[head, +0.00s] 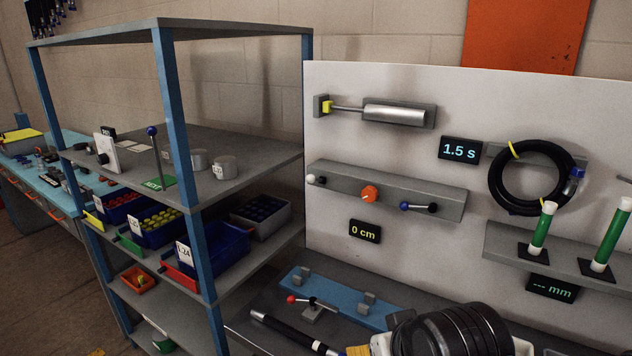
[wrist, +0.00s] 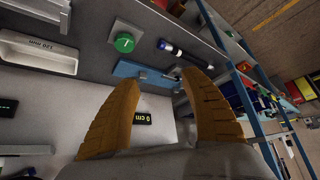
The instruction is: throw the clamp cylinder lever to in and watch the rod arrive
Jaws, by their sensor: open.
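In the head view a silver cylinder (head: 395,114) is mounted high on the white panel, its thin rod (head: 346,108) reaching left to a yellow tip (head: 327,107) at a grey block. A red-knobbed lever (head: 302,300) stands by a blue plate (head: 345,295) on the bench. No readable label shows which is the clamp lever. A display (head: 364,231) reads 0 cm. My gripper (wrist: 160,80) is open and empty, its tan fingers wide apart.
A blue-posted shelf rack (head: 165,100) with bins stands left of the panel. A coiled black hose (head: 535,178) and green tubes (head: 543,228) are at right. A black cylindrical tool (head: 290,330) lies on the bench; it shows in the wrist view (wrist: 186,53) too.

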